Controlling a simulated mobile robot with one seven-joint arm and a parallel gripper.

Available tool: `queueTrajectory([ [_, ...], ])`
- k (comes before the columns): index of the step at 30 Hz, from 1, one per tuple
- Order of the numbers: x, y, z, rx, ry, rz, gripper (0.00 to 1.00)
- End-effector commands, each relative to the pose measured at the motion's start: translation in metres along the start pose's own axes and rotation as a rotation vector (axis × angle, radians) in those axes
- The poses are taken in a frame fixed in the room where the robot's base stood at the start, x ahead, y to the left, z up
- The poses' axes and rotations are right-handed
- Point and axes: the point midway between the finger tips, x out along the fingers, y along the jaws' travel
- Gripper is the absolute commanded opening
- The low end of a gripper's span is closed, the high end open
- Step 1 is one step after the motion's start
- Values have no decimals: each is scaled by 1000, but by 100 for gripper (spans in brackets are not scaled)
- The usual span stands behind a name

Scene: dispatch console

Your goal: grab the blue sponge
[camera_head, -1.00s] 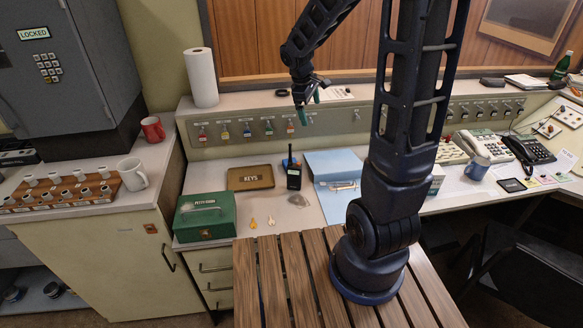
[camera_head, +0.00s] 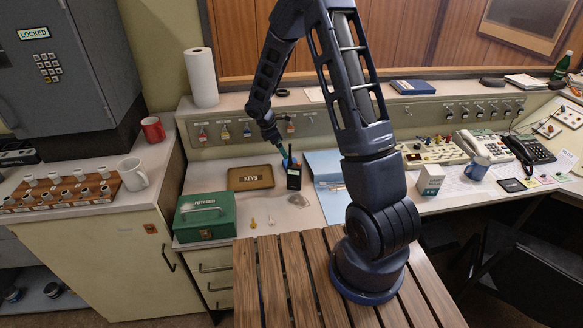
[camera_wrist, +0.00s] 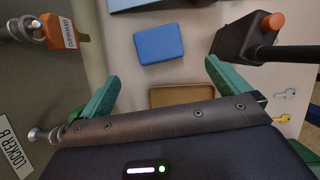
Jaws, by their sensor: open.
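The blue sponge (camera_wrist: 159,43) is a small flat block lying on the pale countertop in the wrist view. It is just beyond my gripper (camera_wrist: 162,72), between the lines of the two green fingers. The fingers are apart, with nothing between them, and the sponge is clear of both. In the head view my gripper (camera_head: 284,152) points down beside the black radio (camera_head: 294,176). The sponge cannot be told apart from the gripper and radio there.
The radio (camera_wrist: 245,38) stands close to the right of the sponge in the wrist view. A brown KEYS tray (camera_head: 250,177) and a green cash box (camera_head: 205,217) lie nearby. A tagged key (camera_wrist: 64,36) sticks out from the panel. A light-blue binder (camera_head: 324,163) lies to the right.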

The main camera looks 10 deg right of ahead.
Motion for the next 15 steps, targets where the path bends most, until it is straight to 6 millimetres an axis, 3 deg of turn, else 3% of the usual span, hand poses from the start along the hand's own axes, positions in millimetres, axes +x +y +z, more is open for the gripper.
queueTrajectory([
  [7, 16, 1, -3, -14, -3, -3, 100],
  [15, 52, 1, -2, -13, -3, -3, 100],
])
